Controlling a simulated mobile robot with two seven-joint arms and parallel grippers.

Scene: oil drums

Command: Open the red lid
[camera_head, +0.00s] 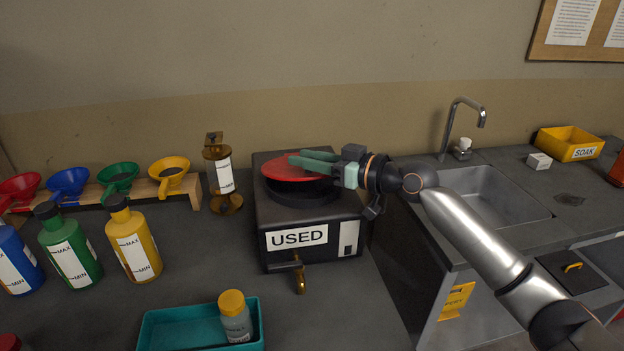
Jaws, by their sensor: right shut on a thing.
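The red lid (282,168) sits on the round top of the black drum box labelled USED (290,219). It looks slightly tilted, with the dark rim showing below its front edge. My right gripper (304,160) reaches in from the right with its green fingers at the lid's right side, shut on the lid. The fingers hide part of the lid's right and far edge. My left gripper is not in view.
A brass tap (299,277) sticks out of the box's front. A teal tray (185,327) with a small bottle (236,318) stands in front. Coloured bottles (133,245) and funnels (120,178) stand at left. A sink (490,200) lies right.

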